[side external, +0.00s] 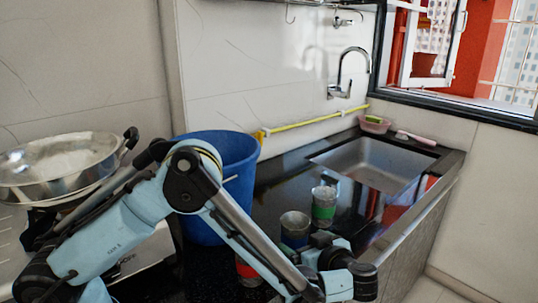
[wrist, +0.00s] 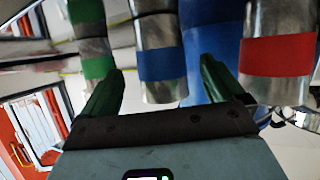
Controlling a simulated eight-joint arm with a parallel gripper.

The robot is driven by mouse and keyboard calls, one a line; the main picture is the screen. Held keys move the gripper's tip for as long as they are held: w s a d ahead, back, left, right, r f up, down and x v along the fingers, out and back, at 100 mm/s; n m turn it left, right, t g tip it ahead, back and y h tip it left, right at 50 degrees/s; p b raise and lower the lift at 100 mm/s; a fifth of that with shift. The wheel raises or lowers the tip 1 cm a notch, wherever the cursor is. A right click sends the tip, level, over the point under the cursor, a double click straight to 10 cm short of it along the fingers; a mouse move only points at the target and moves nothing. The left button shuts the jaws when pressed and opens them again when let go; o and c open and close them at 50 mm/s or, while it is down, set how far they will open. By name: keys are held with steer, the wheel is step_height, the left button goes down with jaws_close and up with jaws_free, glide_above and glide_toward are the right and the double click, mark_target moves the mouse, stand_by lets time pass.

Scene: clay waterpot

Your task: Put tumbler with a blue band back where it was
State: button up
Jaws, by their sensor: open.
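The tumbler with a blue band (side external: 295,228) stands upright on the dark counter in the side view. In the wrist view, which looks turned over, this tumbler (wrist: 160,64) appears between my two dark green fingers, slightly beyond the tips. My gripper (wrist: 160,70) is open and empty, with a finger on each side of the tumbler's outline. I cannot tell whether either finger touches it. In the side view my gripper (side external: 318,243) is low, just to the right of the tumbler, and hides its lower part.
A tumbler with a green band (side external: 323,207) stands behind and right. A tumbler with a red band (side external: 246,270) stands front left, partly behind my arm. A blue bucket (side external: 222,160) is at the left. The sink (side external: 370,165) lies behind; a metal pan (side external: 55,165) is far left.

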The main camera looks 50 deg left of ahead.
steer(key=v, duration=0.7)
steer(key=shift+s+d+r, duration=0.1)
steer(key=shift+d+r, duration=0.05)
steer(key=shift+d, duration=0.15)
steer(key=s+a+r+m+h, duration=0.1)
steer(key=a+r+m+h, duration=0.5)
steer(key=a+m, duration=0.3)
steer(key=shift+s+a+r+m+t+h, duration=0.15)
steer(key=shift+s+a+m+t+h, duration=0.3)
steer(key=shift+s+a+m+h, duration=0.95)
steer(key=shift+s+a+r+m+t+h, duration=0.25)
steer(key=shift+s+m+t+h, duration=0.45)
steer(key=shift+s, duration=1.35)
steer(key=shift+s+a+r+m+t+h, duration=0.1)
steer(key=shift+s+a+m+t+h, duration=0.15)
steer(key=shift+s+a+m+h, duration=0.95)
steer(key=shift+s+d+n, duration=0.4)
steer(key=shift+s, duration=0.2)
steer(key=shift+o, duration=0.5)
